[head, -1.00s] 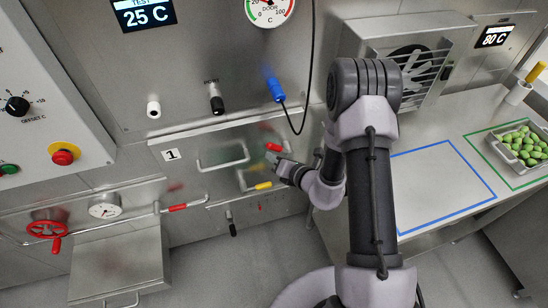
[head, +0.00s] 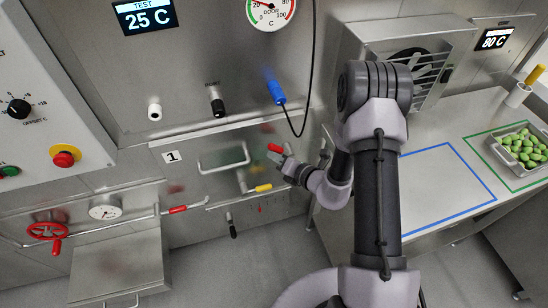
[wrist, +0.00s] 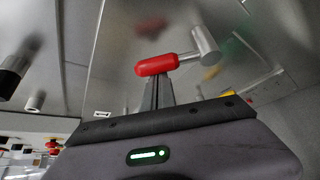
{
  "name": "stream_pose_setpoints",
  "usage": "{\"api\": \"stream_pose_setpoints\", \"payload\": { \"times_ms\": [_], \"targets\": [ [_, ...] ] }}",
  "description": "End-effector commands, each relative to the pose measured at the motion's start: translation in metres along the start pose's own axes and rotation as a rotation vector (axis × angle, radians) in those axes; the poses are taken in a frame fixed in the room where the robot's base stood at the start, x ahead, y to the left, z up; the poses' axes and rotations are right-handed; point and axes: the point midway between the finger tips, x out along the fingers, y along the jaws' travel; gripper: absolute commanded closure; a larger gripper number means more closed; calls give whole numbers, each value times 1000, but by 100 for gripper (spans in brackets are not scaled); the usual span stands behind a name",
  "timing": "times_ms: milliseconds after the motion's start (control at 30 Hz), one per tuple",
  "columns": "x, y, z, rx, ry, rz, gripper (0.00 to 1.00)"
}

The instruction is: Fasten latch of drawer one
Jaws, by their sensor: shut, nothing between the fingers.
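Drawer one (head: 222,178) is a metal front marked 1, with a wide bar handle (head: 222,158); it looks closed. Its latch (head: 274,148) has a red grip and sits near the front's right side. In the wrist view the red grip (wrist: 157,66) points left from a silver pivot (wrist: 205,46). My gripper (head: 277,159) is shut and empty, just below the red grip. In the wrist view its fingertips (wrist: 157,84) stand directly under the grip and overlap it in the picture; I cannot tell whether they touch.
A yellow-gripped lever (head: 263,188) lies just below my gripper. A blue plug (head: 275,91) with a hanging black cable is above. A red-gripped lever (head: 178,209) and red handwheel (head: 47,231) are lower left. A counter with a tray of green pieces (head: 522,168) is at right.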

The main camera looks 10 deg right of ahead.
Motion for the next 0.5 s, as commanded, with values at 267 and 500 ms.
{"api": "stream_pose_setpoints", "payload": {
  "times_ms": [267,500],
  "targets": [
    [-7,1,13,156,-4,90,100],
    [-15,-1,26,348,-3,203,100]
  ]
}}
